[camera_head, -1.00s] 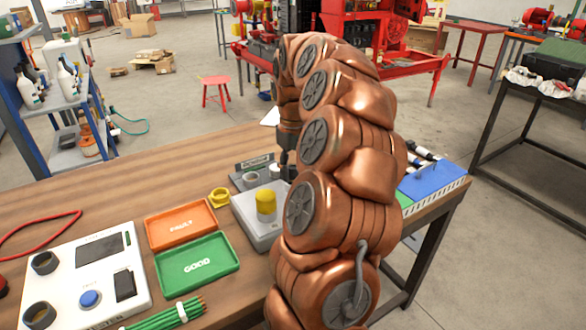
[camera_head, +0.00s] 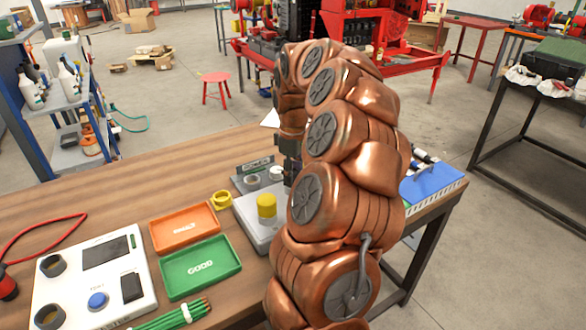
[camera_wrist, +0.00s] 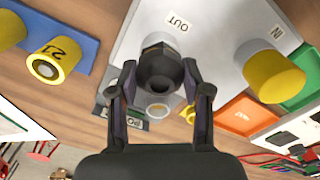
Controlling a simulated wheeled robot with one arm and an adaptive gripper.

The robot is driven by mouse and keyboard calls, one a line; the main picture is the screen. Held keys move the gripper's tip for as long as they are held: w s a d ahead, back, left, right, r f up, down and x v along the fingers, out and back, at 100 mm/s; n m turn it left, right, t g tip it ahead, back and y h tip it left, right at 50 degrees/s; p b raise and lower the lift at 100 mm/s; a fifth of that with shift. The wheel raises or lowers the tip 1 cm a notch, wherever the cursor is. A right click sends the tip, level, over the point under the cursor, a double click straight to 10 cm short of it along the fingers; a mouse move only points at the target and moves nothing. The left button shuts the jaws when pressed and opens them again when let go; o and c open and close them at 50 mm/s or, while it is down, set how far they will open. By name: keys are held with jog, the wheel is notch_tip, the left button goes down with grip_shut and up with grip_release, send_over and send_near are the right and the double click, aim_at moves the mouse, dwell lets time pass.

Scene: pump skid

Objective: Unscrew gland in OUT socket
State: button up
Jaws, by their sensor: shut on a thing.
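The dark gland (camera_wrist: 160,68) sits at the OUT socket of the pale grey block (camera_wrist: 210,28), beside the printed OUT label. My gripper (camera_wrist: 160,80) has one finger on each side of the gland and is shut on it. The wrist view does not show how far the gland is threaded in. A yellow cap (camera_wrist: 273,76) stands at the IN end of the same block; it also shows in the head view (camera_head: 266,206). In the head view my arm hides the gland and the OUT end of the block (camera_head: 257,230).
A grey holder (camera_head: 252,182) stands behind the block. A yellow ring (camera_head: 221,199), an orange FAULT tray (camera_head: 184,230), a green GOOD tray (camera_head: 201,267) and a white tester (camera_head: 65,270) lie left. A blue rack (camera_head: 432,187) is right of my arm. Wooden table is clear at back left.

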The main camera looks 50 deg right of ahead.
jog(key=shift+n+p, duration=1.35)
jog(key=shift+n, duration=0.45)
jog(key=shift+n+p, duration=0.3)
jog(key=shift+n, duration=0.2)
jog(key=o, duration=1.2)
